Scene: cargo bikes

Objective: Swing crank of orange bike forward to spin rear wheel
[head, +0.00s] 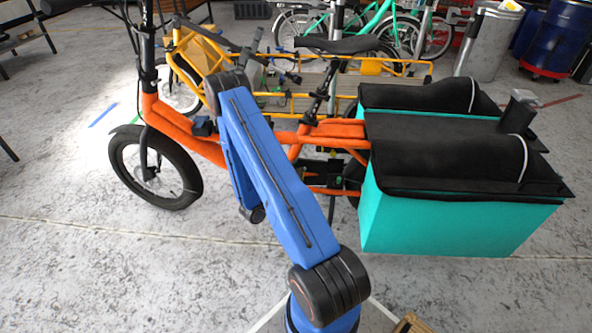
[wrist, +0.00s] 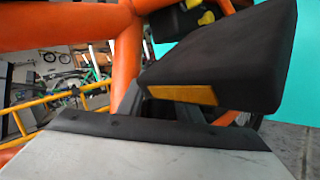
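The orange bike (head: 185,140) stands side-on in the head view, front wheel at left and teal cargo box (head: 440,225) over its rear. The rear wheel is almost entirely hidden by the box. In the wrist view a black pedal (wrist: 225,60) with an orange reflector fills the upper right, close to the camera. The crank arm cannot be clearly made out. A pale plate with a black front edge, which looks like part of my gripper (wrist: 160,128), lies just below the pedal. Contact is unclear. Both fingers do not show separately. My blue arm hides the gripper in the head view.
Orange frame tubes (wrist: 127,60) run close to the gripper in the wrist view. A yellow-framed cargo bike (head: 400,68) stands right behind the orange bike. A blue drum (head: 556,38) is at the far right. Grey floor (head: 110,270) in front is clear.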

